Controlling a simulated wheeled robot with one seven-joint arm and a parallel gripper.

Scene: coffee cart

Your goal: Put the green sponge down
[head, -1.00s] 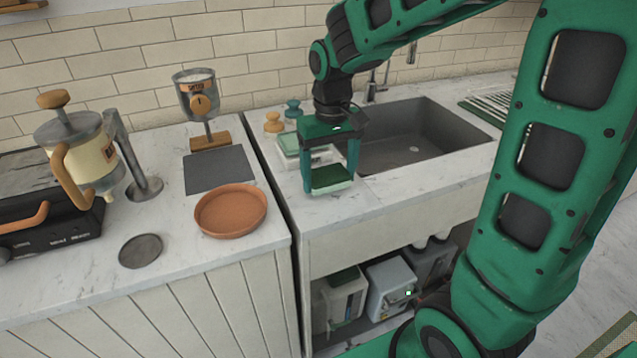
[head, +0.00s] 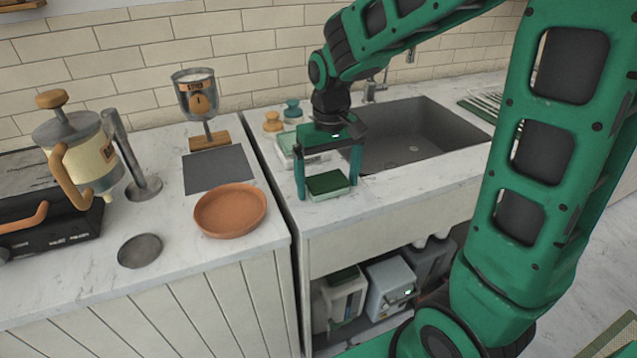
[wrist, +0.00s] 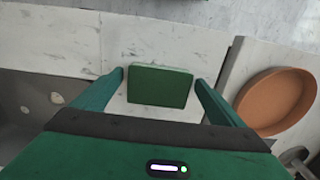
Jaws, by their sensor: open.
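The green sponge (head: 328,185) lies on the pale marble counter (head: 372,205) left of the sink, near the counter's front edge. In the wrist view the sponge (wrist: 160,86) sits between my two fingers, with a clear gap on each side. My gripper (head: 328,190) points down over it and is open, one finger on either side of the sponge. It also shows in the wrist view (wrist: 161,78). The sponge touches neither finger there.
The grey sink (head: 415,135) is right of my gripper. Behind it are a pale sponge-like block (head: 287,142) and two small knobbed items, orange (head: 273,122) and teal (head: 293,110). A terracotta dish (head: 230,210) stands left across the counter gap.

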